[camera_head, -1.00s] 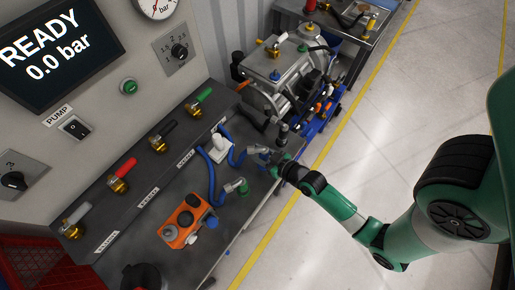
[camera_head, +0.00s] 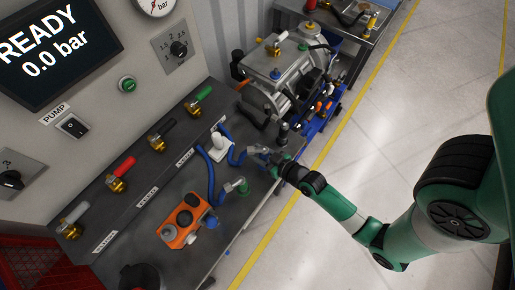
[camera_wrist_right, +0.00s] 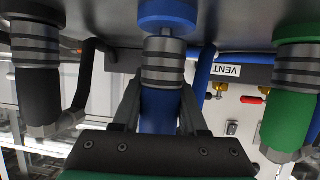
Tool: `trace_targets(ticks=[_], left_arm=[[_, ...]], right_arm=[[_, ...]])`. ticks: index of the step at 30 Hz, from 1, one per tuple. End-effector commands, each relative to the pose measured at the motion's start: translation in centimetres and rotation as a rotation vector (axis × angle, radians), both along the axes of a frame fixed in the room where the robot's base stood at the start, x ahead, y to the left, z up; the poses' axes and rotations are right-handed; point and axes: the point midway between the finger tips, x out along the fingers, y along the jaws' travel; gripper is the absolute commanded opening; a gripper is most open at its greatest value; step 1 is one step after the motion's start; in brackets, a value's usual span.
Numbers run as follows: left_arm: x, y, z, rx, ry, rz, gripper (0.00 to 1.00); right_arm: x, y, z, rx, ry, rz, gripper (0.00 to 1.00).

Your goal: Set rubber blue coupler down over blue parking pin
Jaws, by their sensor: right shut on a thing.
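My right gripper (camera_wrist_right: 160,98) is shut on the blue coupler (camera_wrist_right: 163,66), which has a grey ribbed collar and a blue hose end (camera_wrist_right: 160,110) between the fingers. The blue parking pin (camera_wrist_right: 168,14) has a wide blue base, in line with the coupler in the wrist view. A short metal shaft shows between the base and the collar, so the coupler is not flush with the base. How far the pin reaches inside it is hidden. In the head view my right gripper (camera_head: 280,163) is at the bench's front edge. My left gripper is not in view.
In the wrist view, a black coupler (camera_wrist_right: 37,75) and a green coupler (camera_wrist_right: 290,100) flank the blue one, with narrow gaps. In the head view an orange block (camera_head: 184,221) and a white valve (camera_head: 219,147) with blue hose stand on the bench (camera_head: 150,205).

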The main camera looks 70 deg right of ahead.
Motion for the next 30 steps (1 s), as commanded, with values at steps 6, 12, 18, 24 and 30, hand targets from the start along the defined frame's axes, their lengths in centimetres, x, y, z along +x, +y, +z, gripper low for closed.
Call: trace_targets(ticks=[6,12,18,24,30], left_arm=[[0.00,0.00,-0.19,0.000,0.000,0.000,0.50],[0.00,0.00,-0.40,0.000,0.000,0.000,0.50],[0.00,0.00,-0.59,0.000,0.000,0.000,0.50],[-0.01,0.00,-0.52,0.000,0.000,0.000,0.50],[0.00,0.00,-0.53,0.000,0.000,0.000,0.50]], right_arm=[[0.04,-0.03,-0.15,-0.001,-0.002,0.000,0.00],[0.04,-0.03,-0.40,-0.001,-0.002,0.000,0.00],[0.04,-0.03,-0.63,-0.001,-0.002,0.000,0.00],[0.04,-0.02,-0.56,-0.001,-0.002,0.000,0.49],[0.02,-0.01,-0.61,0.000,-0.001,0.000,0.77]])
